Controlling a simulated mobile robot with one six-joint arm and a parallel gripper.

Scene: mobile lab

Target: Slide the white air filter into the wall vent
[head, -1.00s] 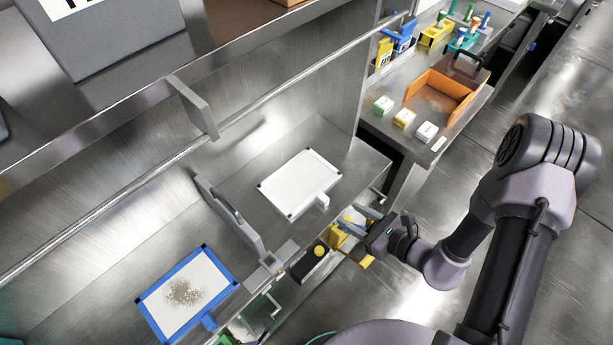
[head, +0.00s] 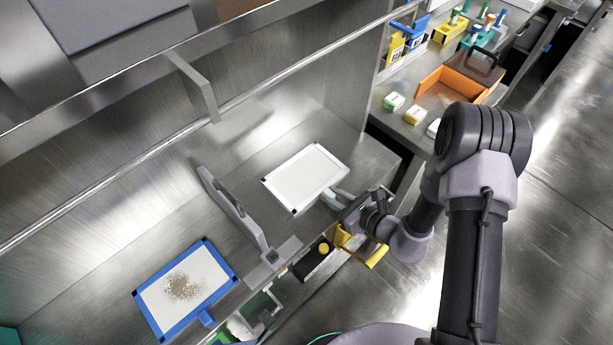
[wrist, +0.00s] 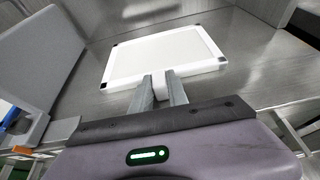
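The white air filter (head: 305,177), a flat white-framed panel with dark corners, lies on the metal bench. It also shows in the wrist view (wrist: 168,55), with its small tab toward me. My gripper (head: 333,197) is at the filter's near edge. In the wrist view, my two grey fingers (wrist: 161,77) stand close on either side of the tab and appear shut on it; the fingers partly hide the tab. I cannot make out the wall vent in either view.
A blue-framed panel (head: 187,287) with grey debris lies at the left. A grey upright plate (head: 233,212) stands between the panels. A rail (head: 180,152) runs above the bench. An orange bin (head: 450,88) is at the upper right.

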